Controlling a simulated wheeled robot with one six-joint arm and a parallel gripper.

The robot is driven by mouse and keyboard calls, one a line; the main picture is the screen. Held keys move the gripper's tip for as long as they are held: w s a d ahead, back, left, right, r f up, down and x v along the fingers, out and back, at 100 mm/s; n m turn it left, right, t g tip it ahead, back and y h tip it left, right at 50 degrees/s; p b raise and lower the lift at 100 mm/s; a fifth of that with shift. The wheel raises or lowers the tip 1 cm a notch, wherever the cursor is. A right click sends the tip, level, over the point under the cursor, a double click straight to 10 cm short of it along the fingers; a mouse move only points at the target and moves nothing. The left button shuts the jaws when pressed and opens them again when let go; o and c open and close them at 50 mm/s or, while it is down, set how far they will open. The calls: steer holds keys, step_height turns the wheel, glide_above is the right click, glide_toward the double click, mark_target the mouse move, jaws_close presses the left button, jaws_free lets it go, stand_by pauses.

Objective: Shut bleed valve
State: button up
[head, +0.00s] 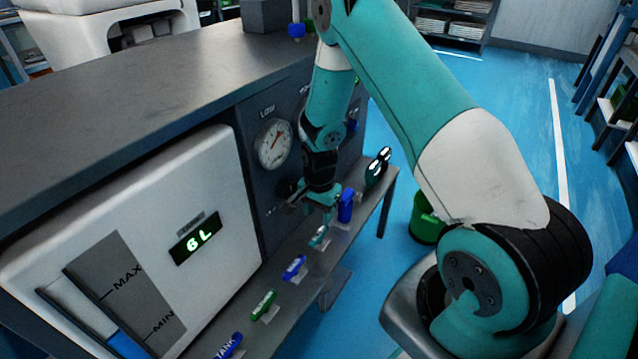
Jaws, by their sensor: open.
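My gripper (318,207) hangs down in front of the dark test panel, below the round gauge and just above the shelf. Its jaws are open, with nothing clearly seen between them. A dark round knob (286,189) sits on the panel just left of my gripper, partly hidden by it. No label readable here names the bleed valve, so I cannot tell whether this knob is it, or whether it is open or shut.
The gauge (275,143) is marked LOW. A white tank (140,235) shows 6 L. Along the shelf stand a blue piece marked TANK (228,346), a green piece (263,304), a blue piece (294,267) and a teal piece (319,237). A green bin (424,222) stands on the floor.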

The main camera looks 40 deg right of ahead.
step_height(320, 180, up, 9)
steer(key=p, duration=0.1)
stand_by(0.5)
